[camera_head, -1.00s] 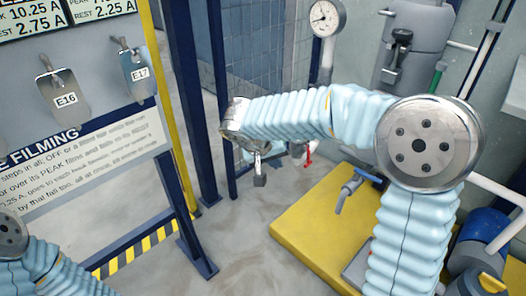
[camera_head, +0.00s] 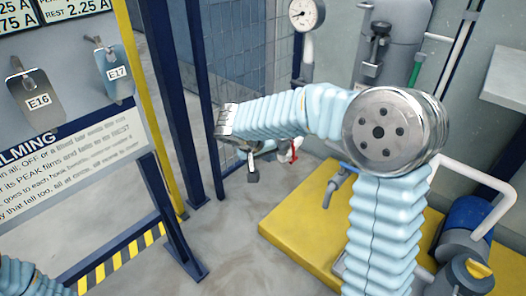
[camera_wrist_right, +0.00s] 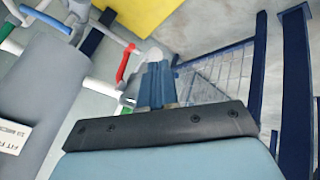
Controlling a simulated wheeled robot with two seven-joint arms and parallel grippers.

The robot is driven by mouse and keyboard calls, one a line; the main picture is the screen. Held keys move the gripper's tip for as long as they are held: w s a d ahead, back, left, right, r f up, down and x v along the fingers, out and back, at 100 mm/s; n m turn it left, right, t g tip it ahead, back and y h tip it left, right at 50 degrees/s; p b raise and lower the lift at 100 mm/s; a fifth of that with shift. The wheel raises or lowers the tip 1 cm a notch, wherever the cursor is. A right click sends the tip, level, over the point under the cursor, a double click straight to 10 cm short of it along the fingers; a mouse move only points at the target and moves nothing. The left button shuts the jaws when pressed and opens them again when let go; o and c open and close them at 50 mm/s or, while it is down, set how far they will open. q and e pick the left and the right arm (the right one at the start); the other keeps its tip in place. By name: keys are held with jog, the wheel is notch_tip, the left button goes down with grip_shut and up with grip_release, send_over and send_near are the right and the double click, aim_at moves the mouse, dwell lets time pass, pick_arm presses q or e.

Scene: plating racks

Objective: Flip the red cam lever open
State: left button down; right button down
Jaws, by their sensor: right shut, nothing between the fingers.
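The red cam lever (camera_head: 294,150) shows small in the head view, just below my right forearm and partly hidden near it. In the right wrist view the red lever (camera_wrist_right: 124,62) stands on pale pipework, left of my fingers and apart from them. My right gripper (camera_head: 253,177) hangs below the wrist end, left of the lever, shut and empty. Its closed fingers (camera_wrist_right: 154,62) show in the wrist view above the dark gripper bar. My left gripper is out of view; only a bit of the left arm shows at the lower left.
A yellow platform (camera_head: 285,228) lies below the pipework, with a blue-grey valve handle (camera_head: 334,187) over it. A pressure gauge (camera_head: 307,14) stands behind. Dark blue posts (camera_head: 180,95) and a panel with hanging tags (camera_head: 30,100) are at left. Grey floor lies between.

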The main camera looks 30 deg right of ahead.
jog(key=d, duration=0.1)
jog(key=d+f, duration=0.1)
jog(key=d, duration=0.3)
jog(key=shift+d+f, duration=0.1)
jog(key=shift+f, duration=0.25)
jog(key=shift+s+g+p, duration=0.1)
jog(key=shift+g+p, duration=0.2)
jog(key=shift+p, duration=0.05)
jog(key=shift+r+n+g+p, duration=0.1)
jog(key=shift+n+g+p, duration=0.2)
jog(key=shift+p, duration=0.2)
